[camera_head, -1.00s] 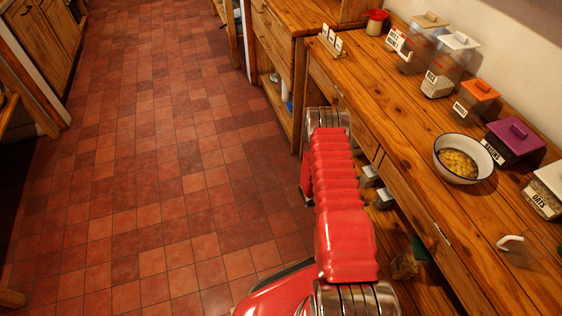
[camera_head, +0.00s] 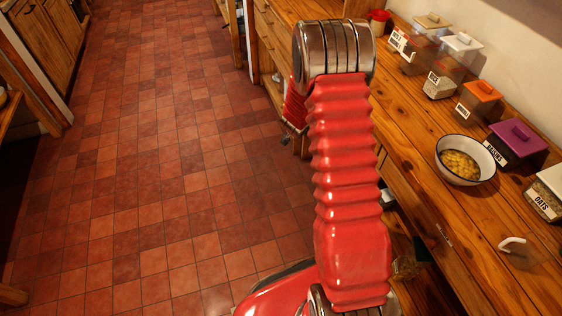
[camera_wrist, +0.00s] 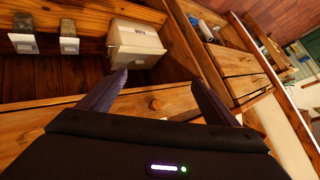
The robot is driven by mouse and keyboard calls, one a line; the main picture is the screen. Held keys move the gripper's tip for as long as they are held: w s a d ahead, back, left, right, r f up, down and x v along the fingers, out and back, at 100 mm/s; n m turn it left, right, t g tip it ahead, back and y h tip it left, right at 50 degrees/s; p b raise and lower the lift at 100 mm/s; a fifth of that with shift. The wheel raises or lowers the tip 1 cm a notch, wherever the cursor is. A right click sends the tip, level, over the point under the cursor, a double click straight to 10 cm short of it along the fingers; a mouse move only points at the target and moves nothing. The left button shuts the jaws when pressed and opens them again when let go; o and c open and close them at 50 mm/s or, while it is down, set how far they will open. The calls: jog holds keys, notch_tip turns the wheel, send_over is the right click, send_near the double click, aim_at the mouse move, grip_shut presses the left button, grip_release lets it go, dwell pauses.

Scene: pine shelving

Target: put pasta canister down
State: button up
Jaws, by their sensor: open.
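My gripper (camera_wrist: 157,74) shows in the wrist view with its two dark fingers apart and nothing between them. It points at the edge of a shelf space below the counter, in front of a pale box. In the head view my gripper is hidden by my red arm. I cannot pick out a canister labelled pasta. A clear container (camera_head: 406,262) with brownish contents sits on the lower shelf, partly hidden by my arm; I cannot tell whether it is the pasta canister.
The pale box (camera_wrist: 137,43) stands on the shelf, with two small metal-and-white items (camera_wrist: 68,42) to its left. On the counter are a white bowl (camera_head: 447,170) of yellow pieces, a purple-lidded canister (camera_head: 517,138), an oats canister (camera_head: 543,198) and several others. The tiled floor is clear.

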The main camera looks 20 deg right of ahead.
jog(key=a+r+n+t+y, duration=0.2)
jog(key=a+r+n+y, duration=0.2)
jog(key=a+r, duration=0.85)
jog(key=s+a+r+n+y, duration=0.1)
jog(key=s+a+r+n, duration=0.1)
jog(key=s+a+r, duration=0.3)
jog(key=s+a+r+n+y, duration=0.1)
jog(key=s+a+r+n, duration=0.15)
jog(key=r, duration=0.35)
jog(key=s+a+r+n+g+y, duration=0.1)
jog(key=s+a+r+n, duration=0.2)
jog(key=s, duration=0.4)
jog(key=s+a+r+n+g+y, duration=0.1)
jog(key=s+a+r, duration=0.3)
jog(key=s, duration=0.2)
jog(key=s+n+g+h, duration=0.1)
jog(key=s+n, duration=0.2)
jog(key=s, duration=1.2)
jog(key=shift+s+a, duration=0.3)
jog(key=shift+a, duration=0.05)
